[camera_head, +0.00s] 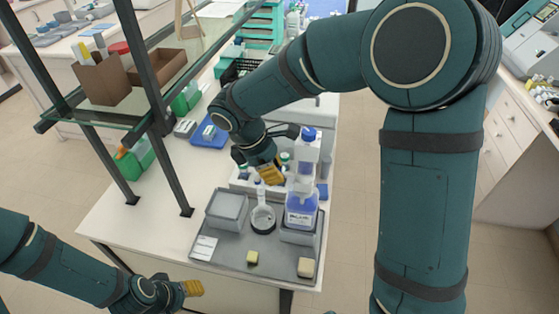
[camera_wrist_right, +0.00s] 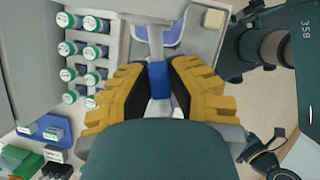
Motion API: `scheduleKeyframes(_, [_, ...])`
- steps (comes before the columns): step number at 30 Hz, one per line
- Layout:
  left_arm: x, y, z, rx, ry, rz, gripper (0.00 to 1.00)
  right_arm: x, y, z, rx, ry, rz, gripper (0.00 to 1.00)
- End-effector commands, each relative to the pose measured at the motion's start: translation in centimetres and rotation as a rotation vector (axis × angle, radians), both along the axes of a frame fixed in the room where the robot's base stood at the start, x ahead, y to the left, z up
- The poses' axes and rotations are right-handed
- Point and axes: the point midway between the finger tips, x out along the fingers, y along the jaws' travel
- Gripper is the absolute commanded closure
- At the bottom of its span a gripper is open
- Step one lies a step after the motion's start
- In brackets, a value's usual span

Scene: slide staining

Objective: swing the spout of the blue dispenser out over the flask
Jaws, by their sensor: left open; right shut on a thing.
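My right gripper (camera_head: 271,174) is above the flask's neck, left of the dispenser's top. In the right wrist view its yellow fingers (camera_wrist_right: 159,85) are shut on a blue piece at the end of a pale arm, apparently the spout (camera_wrist_right: 158,78). The spout tip over the flask is hidden. My left gripper (camera_head: 193,288) is open and empty, low beside the table's front.
A rack of several capped vials (camera_wrist_right: 112,45) is close beside the right gripper. A dark-framed shelf (camera_head: 128,125) stands at left.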

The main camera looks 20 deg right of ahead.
Motion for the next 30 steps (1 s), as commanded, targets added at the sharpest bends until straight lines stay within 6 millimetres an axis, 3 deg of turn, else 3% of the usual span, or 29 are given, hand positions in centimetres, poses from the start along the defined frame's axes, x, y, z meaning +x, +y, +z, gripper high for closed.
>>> scheduleKeyframes(12, [0.0,0.0,1.5,-0.001,0.001,-0.003,0.52,1.1,-0.5,-0.1,0.0,0.002,-0.262,1.0])
scheduleKeyframes(30, [0.0,0.0,1.7,-0.001,0.002,-0.004,0.52,1.5,-0.8,-0.2,-0.001,0.002,-0.337,1.0])
